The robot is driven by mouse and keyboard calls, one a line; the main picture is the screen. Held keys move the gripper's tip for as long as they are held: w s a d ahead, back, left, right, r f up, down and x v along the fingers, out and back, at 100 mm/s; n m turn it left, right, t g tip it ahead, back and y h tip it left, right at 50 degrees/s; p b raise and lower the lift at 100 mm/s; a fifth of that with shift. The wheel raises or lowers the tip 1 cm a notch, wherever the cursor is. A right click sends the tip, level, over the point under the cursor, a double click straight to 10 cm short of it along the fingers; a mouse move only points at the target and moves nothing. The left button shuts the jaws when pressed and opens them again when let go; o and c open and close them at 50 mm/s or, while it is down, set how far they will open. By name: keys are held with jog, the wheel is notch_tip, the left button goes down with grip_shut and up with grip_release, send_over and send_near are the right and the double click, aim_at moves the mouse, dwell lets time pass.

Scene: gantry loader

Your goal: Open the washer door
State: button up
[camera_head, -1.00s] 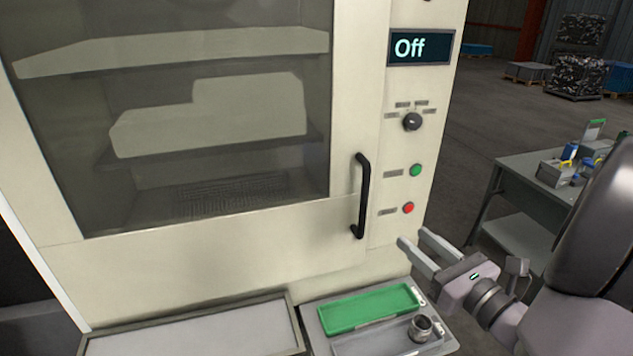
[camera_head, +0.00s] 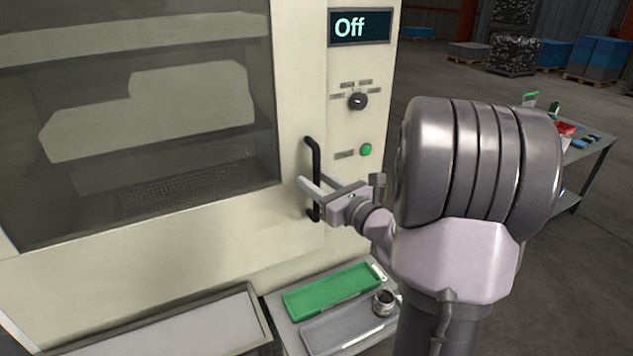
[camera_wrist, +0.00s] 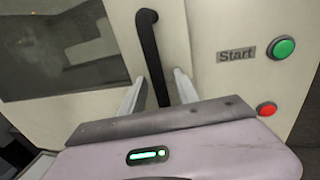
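The washer door (camera_head: 150,240) is a cream panel with a large dark window, and it looks closed. Its black vertical handle (camera_head: 314,160) is on the door's right side. My gripper (camera_head: 311,183) is at the lower half of the handle, with its two fingers apart. In the wrist view the handle (camera_wrist: 150,50) runs down between the two open fingers (camera_wrist: 157,90), and there is a visible gap on each side. The lower end of the handle is hidden behind the gripper body in the wrist view.
The green start button (camera_head: 365,149) and a dial (camera_head: 357,101) are right of the handle, under a display (camera_head: 360,26) reading "Off". The red button (camera_wrist: 266,109) shows in the wrist view. Below the door are a green tray (camera_head: 330,288) and a metal part (camera_head: 385,302). A table (camera_head: 590,160) stands right.

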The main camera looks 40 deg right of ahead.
grip_shut()
dwell(1.3)
